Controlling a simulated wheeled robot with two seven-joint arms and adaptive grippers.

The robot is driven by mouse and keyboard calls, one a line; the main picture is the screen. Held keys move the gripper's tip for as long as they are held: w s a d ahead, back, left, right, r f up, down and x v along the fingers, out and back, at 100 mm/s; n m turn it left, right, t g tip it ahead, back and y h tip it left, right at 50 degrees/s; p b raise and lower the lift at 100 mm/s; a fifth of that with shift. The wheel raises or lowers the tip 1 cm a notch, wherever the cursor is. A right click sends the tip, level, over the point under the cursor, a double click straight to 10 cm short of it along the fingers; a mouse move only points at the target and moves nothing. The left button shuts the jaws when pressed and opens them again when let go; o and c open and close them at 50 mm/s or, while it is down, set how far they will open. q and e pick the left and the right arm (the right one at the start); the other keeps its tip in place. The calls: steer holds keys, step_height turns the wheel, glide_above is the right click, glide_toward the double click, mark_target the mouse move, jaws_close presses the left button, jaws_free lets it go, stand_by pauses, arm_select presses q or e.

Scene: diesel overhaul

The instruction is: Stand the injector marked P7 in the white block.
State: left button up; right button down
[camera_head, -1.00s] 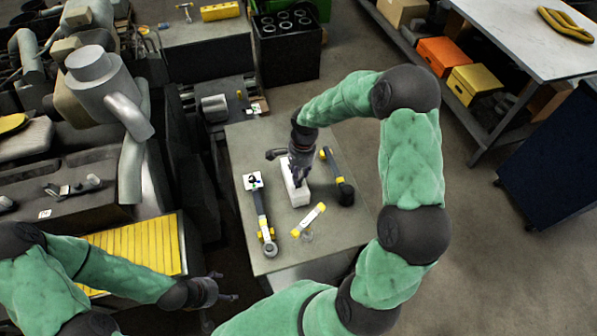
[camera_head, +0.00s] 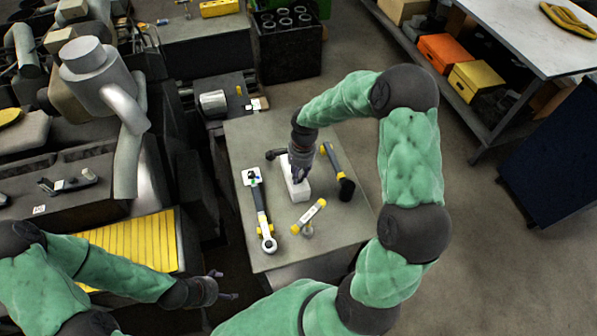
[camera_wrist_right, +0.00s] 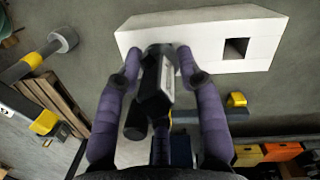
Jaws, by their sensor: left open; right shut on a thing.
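The white block (camera_head: 303,192) lies on the grey table, partly hidden by my right gripper (camera_head: 297,178). In the right wrist view the white block (camera_wrist_right: 205,35) shows a square hole near its right end. My right gripper (camera_wrist_right: 160,58) is shut on a dark injector (camera_wrist_right: 153,95) with a pale metallic face; its tip overlaps the block's left part in the picture. I cannot tell whether the tip is inside a hole, and no P7 mark is readable. My left gripper (camera_head: 220,286) is open and empty, left of the table.
An engine (camera_head: 95,75) stands at left, a workbench (camera_head: 530,35) at right.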

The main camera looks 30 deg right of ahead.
steer(key=shift+f+b, duration=0.3)
steer(key=shift+f, duration=0.15)
steer(key=c, duration=0.7)
jaws_free()
steer(key=r, duration=0.4)
steer(key=d+r, duration=0.1)
steer(key=r, duration=0.7)
steer(key=shift+w+d, duration=0.15)
